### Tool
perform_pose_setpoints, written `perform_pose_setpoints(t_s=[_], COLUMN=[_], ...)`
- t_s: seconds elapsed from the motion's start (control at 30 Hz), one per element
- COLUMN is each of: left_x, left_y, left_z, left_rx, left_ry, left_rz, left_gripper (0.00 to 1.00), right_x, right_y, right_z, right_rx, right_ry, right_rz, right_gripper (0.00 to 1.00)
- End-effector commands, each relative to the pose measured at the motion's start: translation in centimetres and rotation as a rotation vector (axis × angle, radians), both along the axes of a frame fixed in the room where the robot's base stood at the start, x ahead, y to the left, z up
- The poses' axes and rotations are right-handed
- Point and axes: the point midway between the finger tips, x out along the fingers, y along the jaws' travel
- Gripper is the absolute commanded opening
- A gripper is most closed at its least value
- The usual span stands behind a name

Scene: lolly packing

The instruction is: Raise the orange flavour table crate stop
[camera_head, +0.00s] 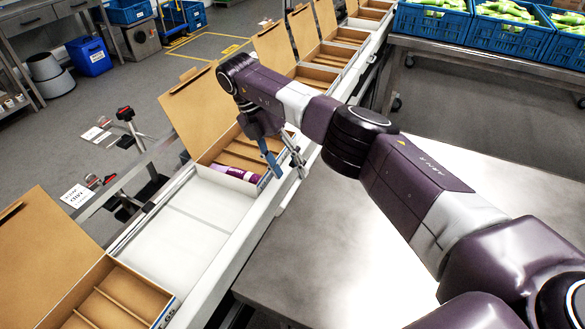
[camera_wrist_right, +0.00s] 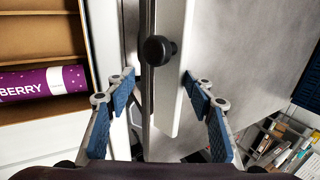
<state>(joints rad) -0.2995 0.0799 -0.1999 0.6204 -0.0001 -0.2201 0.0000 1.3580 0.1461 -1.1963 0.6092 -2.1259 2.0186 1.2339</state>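My right gripper (camera_head: 286,172) is over the near edge of the conveyor, beside a cardboard box holding a purple packet. In the right wrist view my right gripper (camera_wrist_right: 160,86) is open, its blue-padded fingers apart. A black round knob (camera_wrist_right: 158,50) shows beyond the fingertips, beside a pale upright bar (camera_wrist_right: 170,105); the fingers are not closed on either. I cannot tell from the pictures whether this is the orange flavour crate stop. Along the conveyor's far side stand black fittings with red tops (camera_head: 125,114). My left gripper is not in view.
Open cardboard boxes (camera_head: 95,305) stand along the white conveyor (camera_head: 185,225). The purple packet (camera_wrist_right: 45,83) reads "BERRY" in the wrist view. A grey metal table (camera_head: 330,260) lies below my right arm. Blue crates of green packets (camera_head: 432,22) stand at the back right.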

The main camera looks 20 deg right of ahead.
Motion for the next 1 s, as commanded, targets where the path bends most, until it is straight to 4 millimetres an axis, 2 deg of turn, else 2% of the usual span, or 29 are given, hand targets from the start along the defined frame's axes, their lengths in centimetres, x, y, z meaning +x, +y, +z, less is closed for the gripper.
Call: perform_pose_setpoints(t_s=[0.03, 0.17, 0.73, 1.0], left_x=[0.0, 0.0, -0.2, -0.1], left_y=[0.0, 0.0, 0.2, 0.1], left_z=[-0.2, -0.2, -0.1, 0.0], left_rx=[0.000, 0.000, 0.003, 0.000], left_ry=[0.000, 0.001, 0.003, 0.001], left_rz=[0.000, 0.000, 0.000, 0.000], left_gripper=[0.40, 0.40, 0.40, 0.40], right_x=[-0.1, -0.1, 0.0, 0.0], right_y=[1.1, 1.1, 0.7, 0.5], right_z=[-1.1, -1.1, -0.7, 1.8], right_rx=[0.023, 0.023, 0.017, 0.012], right_ry=[0.002, 0.002, -0.003, -0.005], right_rz=[0.013, 0.013, 0.009, 0.009], right_gripper=[0.48, 0.61, 0.61, 0.61])
